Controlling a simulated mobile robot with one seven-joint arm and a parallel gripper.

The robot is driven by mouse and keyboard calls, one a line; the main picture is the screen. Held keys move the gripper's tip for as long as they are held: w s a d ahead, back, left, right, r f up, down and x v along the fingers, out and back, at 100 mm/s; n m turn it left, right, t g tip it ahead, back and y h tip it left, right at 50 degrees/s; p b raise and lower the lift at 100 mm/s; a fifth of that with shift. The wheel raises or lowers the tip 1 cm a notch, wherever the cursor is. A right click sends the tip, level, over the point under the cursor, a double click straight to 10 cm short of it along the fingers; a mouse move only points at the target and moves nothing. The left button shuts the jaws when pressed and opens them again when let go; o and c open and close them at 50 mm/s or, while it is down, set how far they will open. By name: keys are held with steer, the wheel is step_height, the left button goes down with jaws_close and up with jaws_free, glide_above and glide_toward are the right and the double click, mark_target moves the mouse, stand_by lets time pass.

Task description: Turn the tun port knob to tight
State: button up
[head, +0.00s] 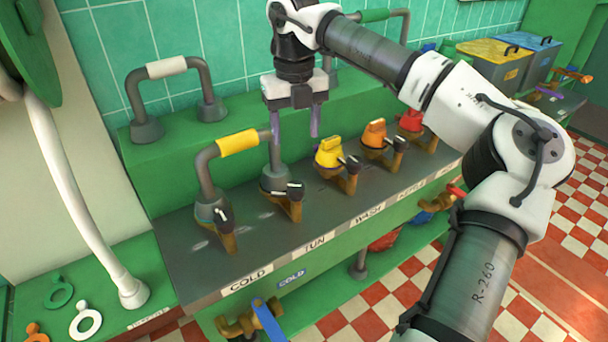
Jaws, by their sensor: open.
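The tun port knob (294,189) is a small black knob with a white mark, on a brass fitting above the TUN label (315,242) on the grey ledge. I cannot tell from this view whether it stands at tight. My gripper (295,133) points down with its two purple fingers apart and nothing between them. It appears above and behind the tun knob, not touching it. Its left finger overlaps the right leg of the yellow-gripped pipe handle (237,143) in the picture; I cannot tell whether they touch.
The cold knob (222,214) is to the left, the wash knob (353,162) to the right, with yellow, orange and red caps along the row. A white-gripped handle (167,67) stands on the green step behind. A blue lever (268,321) sits below the ledge.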

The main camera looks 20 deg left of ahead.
mark_target(296, 186)
step_height(296, 186, down, 14)
steer(key=shift+s+r+p, duration=0.1)
steer(key=shift+r+p, duration=0.05)
steer(key=shift+p, duration=0.9)
steer(key=c, duration=1)
